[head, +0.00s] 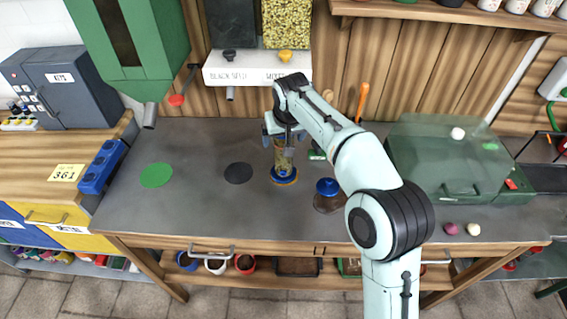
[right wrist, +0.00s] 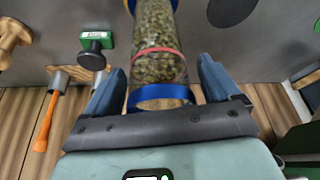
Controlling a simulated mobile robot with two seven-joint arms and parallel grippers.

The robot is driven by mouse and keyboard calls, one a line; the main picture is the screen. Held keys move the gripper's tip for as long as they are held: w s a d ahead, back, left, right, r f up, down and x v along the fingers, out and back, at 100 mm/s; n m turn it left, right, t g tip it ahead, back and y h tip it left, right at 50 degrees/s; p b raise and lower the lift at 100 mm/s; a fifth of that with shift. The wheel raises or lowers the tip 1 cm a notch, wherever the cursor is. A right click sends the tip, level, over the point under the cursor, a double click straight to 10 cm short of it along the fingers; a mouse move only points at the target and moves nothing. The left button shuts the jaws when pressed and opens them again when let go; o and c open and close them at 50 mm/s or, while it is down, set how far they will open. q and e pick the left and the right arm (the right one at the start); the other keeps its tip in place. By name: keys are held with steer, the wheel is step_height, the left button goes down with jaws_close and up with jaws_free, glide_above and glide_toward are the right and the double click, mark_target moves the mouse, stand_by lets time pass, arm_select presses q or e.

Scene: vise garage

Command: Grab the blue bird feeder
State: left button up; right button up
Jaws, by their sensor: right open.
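The blue bird feeder (head: 284,171) stands upright on the grey workbench, a clear tube of seed with blue ends. In the right wrist view the feeder (right wrist: 158,45) shows a red band around its middle. My right gripper (head: 284,134) is at its upper part, coming from above. In the wrist view the open jaws of the right gripper (right wrist: 158,78) have one finger on each side of the tube, with a narrow gap showing. My arm partly hides the feeder's top in the head view. My left gripper is not in view.
Green (head: 156,175) and black (head: 238,173) discs lie to the left. A seed dispenser (head: 257,66) hangs behind. A transparent green box (head: 445,158) stands right. The bench's left part is mostly clear.

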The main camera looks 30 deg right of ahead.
jaws_close()
steer(key=shift+r, duration=0.2)
